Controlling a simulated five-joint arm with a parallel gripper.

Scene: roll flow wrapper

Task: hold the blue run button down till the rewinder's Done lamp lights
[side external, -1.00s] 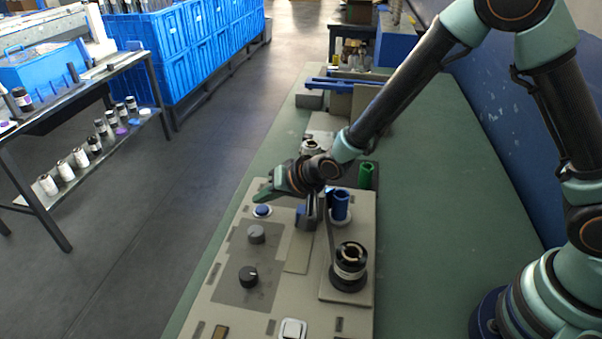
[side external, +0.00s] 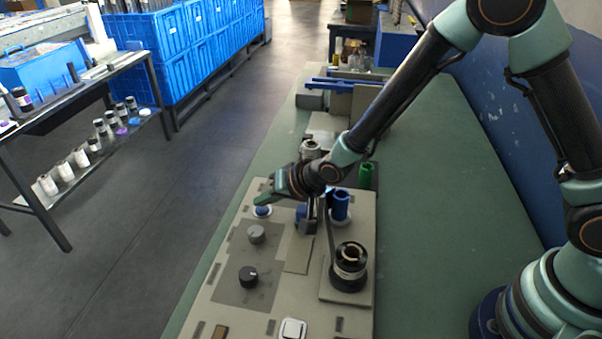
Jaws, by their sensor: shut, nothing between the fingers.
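The blue run button (side external: 262,211) sits in a pale ring at the far left corner of the beige panel (side external: 230,290). The tips overlap the button's top edge in this view. I cannot tell whether they touch it or hover just above, nor whether it is pressed in. I cannot make out a lit Done lamp.
A blue roll (side external: 340,205), a green roll (side external: 366,176) and a dark spindle (side external: 349,268) stand to the right. The green bench top (side external: 440,230) is clear on the right.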

